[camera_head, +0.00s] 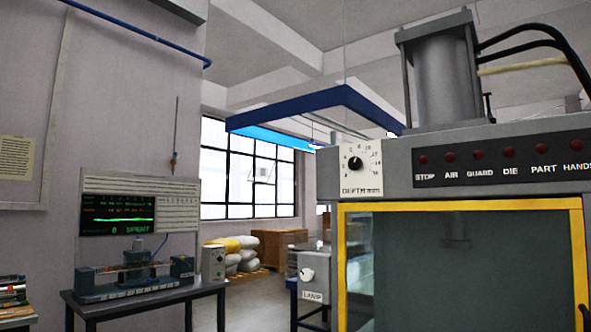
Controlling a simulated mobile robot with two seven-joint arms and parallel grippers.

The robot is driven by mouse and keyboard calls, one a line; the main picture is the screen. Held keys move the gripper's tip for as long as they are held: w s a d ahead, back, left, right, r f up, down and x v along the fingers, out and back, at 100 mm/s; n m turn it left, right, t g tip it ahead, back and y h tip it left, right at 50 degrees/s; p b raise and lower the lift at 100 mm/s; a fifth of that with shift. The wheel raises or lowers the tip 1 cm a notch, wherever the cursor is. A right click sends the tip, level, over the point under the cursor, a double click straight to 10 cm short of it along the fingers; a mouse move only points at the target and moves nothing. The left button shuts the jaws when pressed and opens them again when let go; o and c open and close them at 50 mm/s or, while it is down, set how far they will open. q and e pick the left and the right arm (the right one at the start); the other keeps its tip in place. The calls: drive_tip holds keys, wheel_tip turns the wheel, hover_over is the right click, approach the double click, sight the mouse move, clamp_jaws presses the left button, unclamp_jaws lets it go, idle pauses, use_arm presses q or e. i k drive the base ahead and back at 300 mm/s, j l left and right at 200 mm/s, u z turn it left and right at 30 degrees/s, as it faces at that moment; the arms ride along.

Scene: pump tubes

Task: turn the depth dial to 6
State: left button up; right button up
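The depth dial (356,163) is a small black knob on a white square plate, at the left end of the grey press's upper front. Small numbers ring the knob, and "DEPTH mm" is written below it. The numbers and the knob's mark are too small for me to tell the setting surely. Neither of my grippers is in view, and nothing touches the dial.
The grey press has a yellow-framed window (460,205) and a row of red lamps (480,154). A lamp knob (307,275) sits lower left. A bench with a tester (135,275) stands at left. Floor shows between them.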

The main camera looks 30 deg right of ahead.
sight(356, 164)
drive_tip(key=i+j+z, duration=0.1)
drive_tip(key=i, duration=0.55)
drive_tip(key=i+j, duration=0.15)
drive_tip(key=i, duration=0.5)
drive_tip(key=i+z, duration=0.25)
drive_tip(key=z, duration=0.2)
drive_tip(key=i+j+z, duration=0.15)
drive_tip(key=z, duration=0.3)
drive_tip(key=i+j+z, duration=0.25)
drive_tip(key=z, duration=0.2)
drive_tip(key=i+j+z, duration=0.15)
drive_tip(key=z, duration=0.3)
drive_tip(key=i+j+z, duration=0.1)
drive_tip(key=j+z, duration=0.35)
